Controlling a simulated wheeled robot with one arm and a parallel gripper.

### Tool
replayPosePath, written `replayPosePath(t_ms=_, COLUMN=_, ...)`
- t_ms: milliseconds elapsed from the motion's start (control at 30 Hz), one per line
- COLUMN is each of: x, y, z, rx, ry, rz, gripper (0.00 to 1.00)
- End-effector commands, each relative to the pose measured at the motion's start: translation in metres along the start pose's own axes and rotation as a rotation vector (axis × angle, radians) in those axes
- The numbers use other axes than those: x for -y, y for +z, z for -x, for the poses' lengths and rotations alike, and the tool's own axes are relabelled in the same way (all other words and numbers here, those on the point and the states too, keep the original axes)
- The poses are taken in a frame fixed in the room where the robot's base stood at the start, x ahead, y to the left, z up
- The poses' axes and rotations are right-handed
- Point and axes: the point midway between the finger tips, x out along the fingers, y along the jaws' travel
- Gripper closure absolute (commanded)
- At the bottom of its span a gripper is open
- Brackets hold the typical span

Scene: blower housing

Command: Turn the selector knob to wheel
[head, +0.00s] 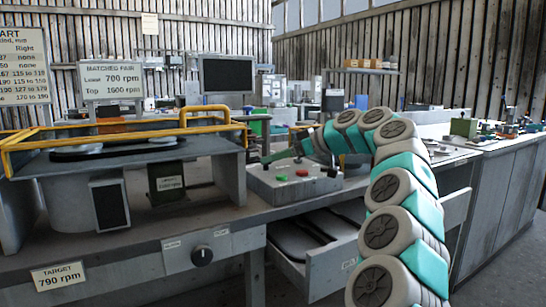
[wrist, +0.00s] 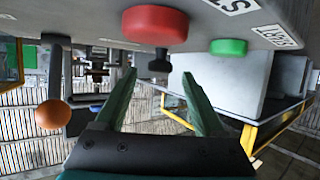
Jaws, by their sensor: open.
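The selector knob (head: 202,255) is a round black knob on the front edge of the bench in the head view. A small pale label sits on either side of it, the left label (head: 172,244) and the right label (head: 221,232); their words are too small to read. A light mark shows on the knob, but I cannot tell its setting. My gripper (head: 281,153) is above the grey control box, behind and right of the knob and apart from it. In the wrist view my gripper (wrist: 157,75) has its two green fingers spread and empty. The knob is not in the wrist view.
The control box (head: 298,188) carries a red button (wrist: 155,23) and a green button (wrist: 228,46). An orange-ended lever (wrist: 53,114) shows in the wrist view. An open drawer (head: 333,262) juts out right of the knob. A yellow rail (head: 207,108) stands over the housing at left.

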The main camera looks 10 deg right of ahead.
Motion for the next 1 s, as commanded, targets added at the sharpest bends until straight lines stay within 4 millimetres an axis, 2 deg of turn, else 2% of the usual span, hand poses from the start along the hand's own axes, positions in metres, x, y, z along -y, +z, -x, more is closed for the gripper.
replayPosePath(t_ms=133, x=0.0001, y=0.0000, z=-0.0124, rx=0.001, ry=0.000, rz=-0.001, gripper=0.29)
replayPosePath(t_ms=367, x=-0.0002, y=0.0002, z=-0.0136, rx=0.000, ry=0.001, rz=-0.001, gripper=0.29)
replayPosePath(t_ms=1000, x=-0.0003, y=0.0000, z=-0.0133, rx=0.000, ry=0.001, rz=-0.001, gripper=1.00)
